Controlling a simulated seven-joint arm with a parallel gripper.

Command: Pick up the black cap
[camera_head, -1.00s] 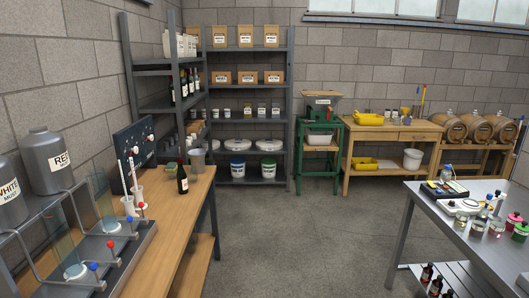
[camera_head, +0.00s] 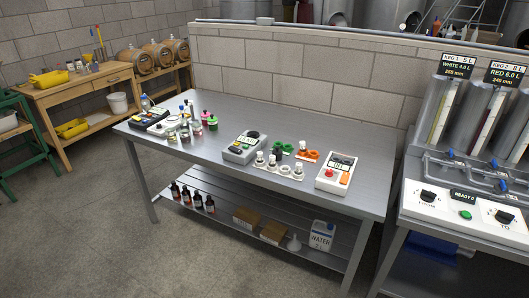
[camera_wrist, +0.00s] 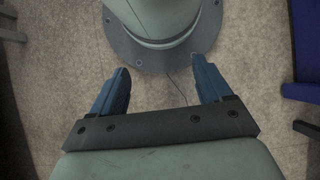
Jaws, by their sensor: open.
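My gripper (camera_wrist: 164,76) shows in the wrist view with its two blue fingers wide apart and nothing between them. It points at the floor and is away from the table. It is not visible in the head view. In the head view, a few small dark caps (camera_head: 278,153) lie on the metal table, right of a grey device (camera_head: 243,147). They look black or dark green; at this size I cannot tell which is the black cap. Orange caps (camera_head: 308,154) lie just right of them. Small white pieces stand in front on a pale strip.
The metal table (camera_head: 195,169) has bottles and jars at its left and a white device (camera_head: 335,173) with buttons at its right. A keg station (camera_head: 461,211) stands further right. A low block wall (camera_head: 300,70) runs behind. The table's front strip is clear.

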